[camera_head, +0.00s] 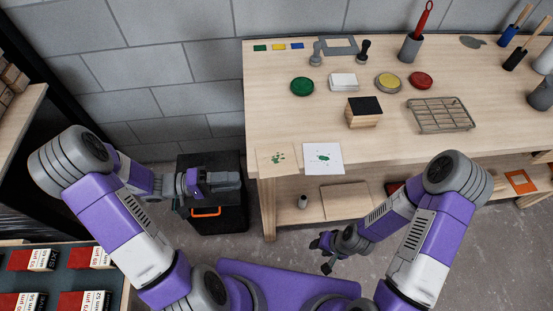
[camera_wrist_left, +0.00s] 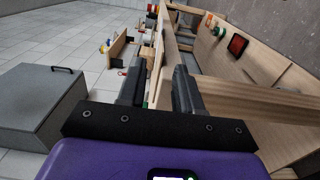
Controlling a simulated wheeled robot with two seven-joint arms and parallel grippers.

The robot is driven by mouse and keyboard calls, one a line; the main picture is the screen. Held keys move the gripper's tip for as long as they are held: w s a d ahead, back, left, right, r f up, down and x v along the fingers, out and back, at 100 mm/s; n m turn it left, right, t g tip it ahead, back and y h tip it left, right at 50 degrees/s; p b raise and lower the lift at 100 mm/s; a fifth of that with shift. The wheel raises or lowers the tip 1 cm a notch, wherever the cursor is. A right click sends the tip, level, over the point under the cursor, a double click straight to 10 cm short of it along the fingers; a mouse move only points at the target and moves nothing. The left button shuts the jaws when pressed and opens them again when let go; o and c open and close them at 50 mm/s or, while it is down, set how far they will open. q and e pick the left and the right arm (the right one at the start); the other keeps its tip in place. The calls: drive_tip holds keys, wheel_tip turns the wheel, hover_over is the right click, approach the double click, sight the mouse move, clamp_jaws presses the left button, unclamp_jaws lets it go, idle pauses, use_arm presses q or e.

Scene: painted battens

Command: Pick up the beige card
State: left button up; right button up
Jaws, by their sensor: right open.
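The beige card (camera_head: 277,158) lies flat at the front left corner of the wooden table, with green marks on it. A white card (camera_head: 322,158) with a green mark lies just right of it. My left gripper (camera_head: 238,181) is left of the table's corner, apart from the beige card and empty. In the left wrist view its two fingers (camera_wrist_left: 158,88) stand apart with a gap between them. I cannot make out the beige card in that view. My right gripper (camera_head: 322,254) is open and empty in front of the table, away from both cards.
A dark cabinet (camera_head: 220,220) stands below my left gripper.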

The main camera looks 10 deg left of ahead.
sight(265, 177)
use_arm(q)
drive_tip(key=x, duration=0.6)
drive_tip(key=b+x, duration=0.1)
drive_tip(key=x, duration=0.2)
drive_tip(key=shift+w+d+f, duration=0.2)
drive_tip(key=shift+w+f, duration=0.1)
drive_tip(key=shift+w, duration=0.05)
clamp_jaws()
